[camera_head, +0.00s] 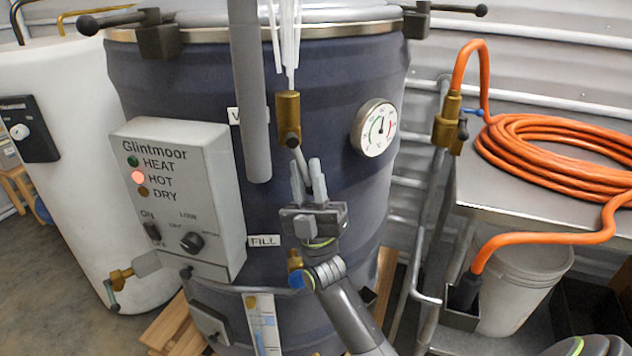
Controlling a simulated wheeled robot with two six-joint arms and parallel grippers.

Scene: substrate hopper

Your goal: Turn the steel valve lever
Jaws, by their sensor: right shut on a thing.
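The steel valve lever (301,158) hangs down and slightly right from a brass valve (288,118) on the front of the dark blue drum (330,75). My right gripper (308,178) comes up from below and is shut on the lower part of the lever, with a finger on each side. The fingers hide part of the lever's end. My left gripper is out of view.
A grey control box (185,205) with a lit HOT lamp is left of the lever. A grey pipe (252,90) runs down close beside the valve. White streaks rise above the valve. A dial gauge (376,128) and an orange hose (560,150) are right.

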